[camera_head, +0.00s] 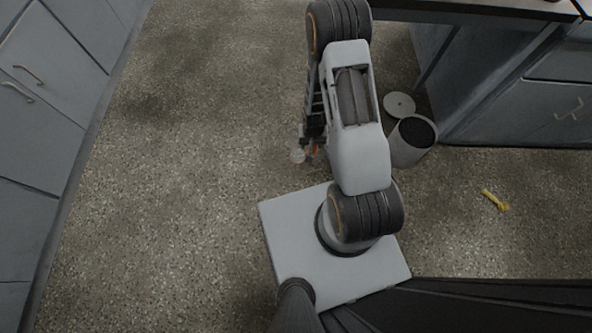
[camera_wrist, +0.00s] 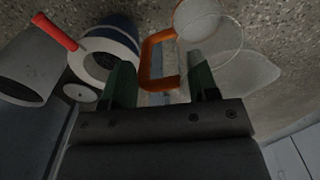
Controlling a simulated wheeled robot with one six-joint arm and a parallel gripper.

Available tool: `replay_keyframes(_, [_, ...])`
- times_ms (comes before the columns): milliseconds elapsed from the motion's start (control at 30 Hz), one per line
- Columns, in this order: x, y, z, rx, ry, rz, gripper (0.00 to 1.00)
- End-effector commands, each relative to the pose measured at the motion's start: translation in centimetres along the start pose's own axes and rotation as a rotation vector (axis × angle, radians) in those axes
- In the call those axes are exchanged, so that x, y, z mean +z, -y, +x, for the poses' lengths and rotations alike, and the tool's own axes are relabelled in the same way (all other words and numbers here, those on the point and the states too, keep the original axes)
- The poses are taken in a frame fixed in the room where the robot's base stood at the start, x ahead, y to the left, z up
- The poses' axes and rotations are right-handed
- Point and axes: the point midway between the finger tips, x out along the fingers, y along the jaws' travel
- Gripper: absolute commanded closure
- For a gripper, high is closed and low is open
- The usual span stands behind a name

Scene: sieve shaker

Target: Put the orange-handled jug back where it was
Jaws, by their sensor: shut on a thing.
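The jug (camera_wrist: 228,42) is clear and see-through, with an orange handle (camera_wrist: 148,62). In the wrist view my gripper (camera_wrist: 162,75) has its two green fingers on either side of the handle and is shut on it. The clear body extends to the right of the fingers, above the speckled floor. In the head view my gripper (camera_head: 308,147) hangs left of my arm, mostly hidden. A bit of orange and a pale round part of the jug (camera_head: 298,155) show beside it. Its contents cannot be made out.
A grey bin (camera_head: 407,155) and a white disc (camera_head: 398,104) stand right of my arm, near the dark bench. A yellow item (camera_head: 495,199) lies on the floor. Grey cabinets (camera_head: 45,75) line the left. The floor between is clear.

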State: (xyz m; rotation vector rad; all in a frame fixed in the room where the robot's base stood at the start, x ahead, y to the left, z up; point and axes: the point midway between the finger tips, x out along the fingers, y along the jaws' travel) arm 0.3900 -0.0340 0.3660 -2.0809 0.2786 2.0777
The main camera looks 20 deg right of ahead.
Motion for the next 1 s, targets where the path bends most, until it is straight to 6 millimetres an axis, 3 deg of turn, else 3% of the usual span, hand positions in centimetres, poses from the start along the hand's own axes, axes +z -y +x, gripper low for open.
replay_keyframes(33, [1.4,-0.6,3.4,0.002,0.01,0.023,0.83])
replay_keyframes(200, [4.6,-1.8,9.1,0.001,0.005,0.088,0.83])
replay_keyframes(367, [6.6,-2.4,11.9,0.001,0.0,0.125,0.83])
replay_keyframes(467, [6.7,-2.5,13.0,0.001,-0.005,0.136,0.83])
replay_keyframes(567, [5.5,-2.2,14.1,0.0,-0.008,0.141,0.83])
replay_keyframes(867, [-1.6,-0.6,17.0,-0.001,-0.007,0.139,0.83])
replay_keyframes(1000, [-3.4,-0.1,19.8,0.001,-0.005,0.141,0.83])
